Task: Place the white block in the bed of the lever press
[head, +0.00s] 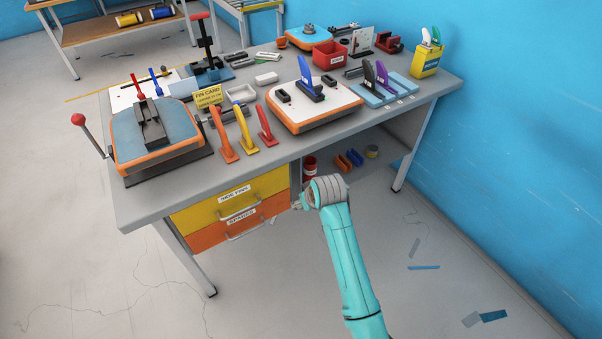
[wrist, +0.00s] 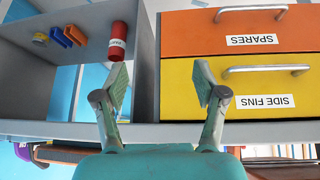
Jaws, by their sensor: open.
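A small white block (head: 266,78) lies on the grey workbench, behind the white-and-orange board. A press-like device (head: 206,68) with a blue base, a black upright and a red-topped handle stands at the back left of the bench; I take it for the lever press. Its bed is too small to make out clearly. My gripper (head: 303,201) is low at the front of the bench, well away from the block. In the wrist view my gripper (wrist: 160,84) is open and empty, facing the drawers and shelf; neither block nor press shows there.
Floor in front is mostly clear.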

